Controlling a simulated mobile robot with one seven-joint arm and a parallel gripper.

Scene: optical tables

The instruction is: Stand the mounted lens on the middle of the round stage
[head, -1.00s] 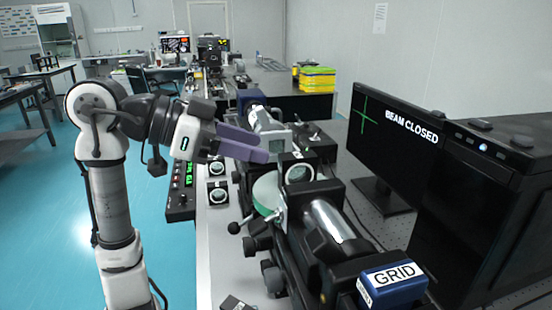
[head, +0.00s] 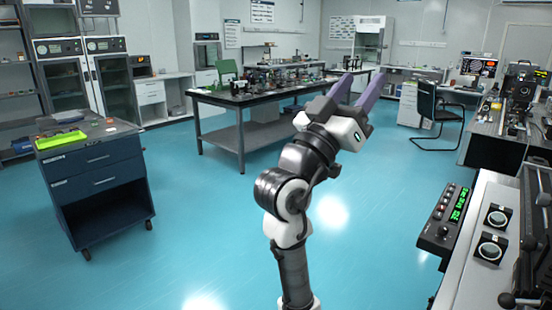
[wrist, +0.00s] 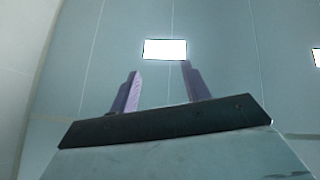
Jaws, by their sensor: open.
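Two mounted lenses, round glass in square dark mounts, sit on the pale bench edge at the right of the head view: a farther one (head: 497,217) and a nearer one (head: 490,248). I cannot tell which is the task's lens. The round stage is out of view now. My gripper (head: 362,86) is raised over the floor, well left of the bench, with its purple fingers apart and pointing up. In the wrist view my gripper (wrist: 160,72) is open and empty, facing the ceiling.
A control box with a green display (head: 444,217) stands left of the lenses. A dark drawer cabinet (head: 95,185) with a green tray (head: 61,139) stands at left. A laboratory table (head: 262,95) and a chair (head: 440,112) stand farther back. The blue floor between is clear.

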